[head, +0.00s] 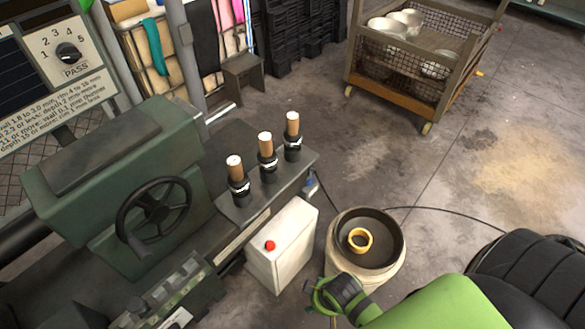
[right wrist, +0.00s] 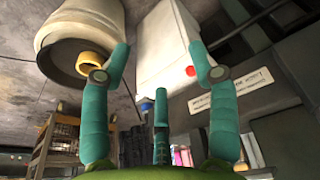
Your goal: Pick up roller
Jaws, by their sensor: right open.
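Three upright tools with pale wooden tops and black lower parts stand in a row on the grey machine ledge in the head view: front (head: 238,182), middle (head: 267,158) and back (head: 292,137). I cannot tell which, if any, is the roller. My right gripper (head: 330,295) is low at the bottom centre, beside the drum and apart from the tools. In the right wrist view its teal fingers (right wrist: 160,57) are spread with nothing between them. My left gripper is not in view.
A round drum (head: 338,258) holds a yellow ring (head: 360,239). A green lathe with a handwheel (head: 155,215) is left. A mesh cart (head: 425,75) stands behind, with open floor before it.

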